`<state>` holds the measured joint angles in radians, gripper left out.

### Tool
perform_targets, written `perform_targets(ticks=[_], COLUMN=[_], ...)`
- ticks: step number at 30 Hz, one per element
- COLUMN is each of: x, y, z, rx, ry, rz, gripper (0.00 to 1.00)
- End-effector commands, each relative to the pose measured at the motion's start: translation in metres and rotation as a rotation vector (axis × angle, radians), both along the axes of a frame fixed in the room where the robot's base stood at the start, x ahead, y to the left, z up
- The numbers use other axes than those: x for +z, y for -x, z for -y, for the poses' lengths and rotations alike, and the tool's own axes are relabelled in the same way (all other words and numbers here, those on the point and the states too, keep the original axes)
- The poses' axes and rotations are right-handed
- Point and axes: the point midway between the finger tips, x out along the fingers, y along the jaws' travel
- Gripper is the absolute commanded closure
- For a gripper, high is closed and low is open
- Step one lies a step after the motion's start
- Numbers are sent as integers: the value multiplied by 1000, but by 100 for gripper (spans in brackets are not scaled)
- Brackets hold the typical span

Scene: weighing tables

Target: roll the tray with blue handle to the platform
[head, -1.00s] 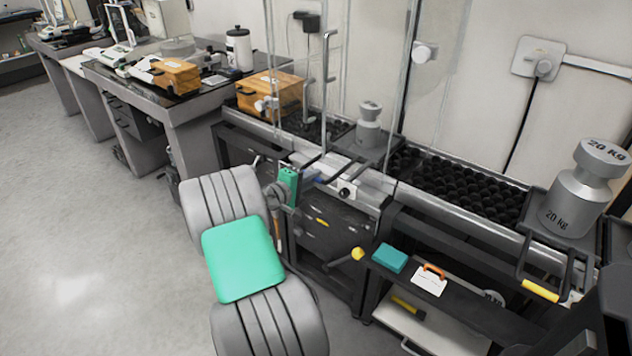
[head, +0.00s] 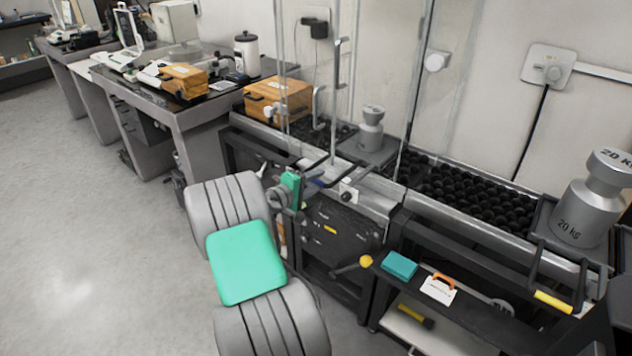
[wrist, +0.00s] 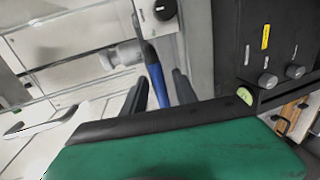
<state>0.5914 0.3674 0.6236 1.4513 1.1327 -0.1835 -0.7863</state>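The tray (head: 352,156) carries a grey metal weight (head: 371,128) and has black bars reaching toward the front. Its blue handle (head: 316,183) is at the end of these bars, in front of my gripper (head: 307,186). In the wrist view the blue handle (wrist: 158,86) lies between the two black fingers of my gripper (wrist: 161,91), with gaps on both sides. The fingers look open; I cannot tell how deep the handle is between them. A platform cannot be picked out with certainty; a light metal surface (head: 377,194) lies right of the handle.
Black rollers (head: 465,187) line the bench to the right. A 20 kg weight (head: 583,205) stands there on another tray with a yellow handle (head: 553,302). Clear panes and upright posts rise beside the tray. A wooden box (head: 278,100) is at left. The floor at left is clear.

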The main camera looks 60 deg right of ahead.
Motion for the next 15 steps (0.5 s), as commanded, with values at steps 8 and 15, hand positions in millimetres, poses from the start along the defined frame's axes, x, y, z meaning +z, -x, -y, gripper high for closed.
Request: perform_targets(ticks=[8, 15], x=[3, 13], y=[-1, -9], z=[-8, -54], rx=[1, 2], ry=[0, 0], rz=[-1, -2], gripper=[66, 66])
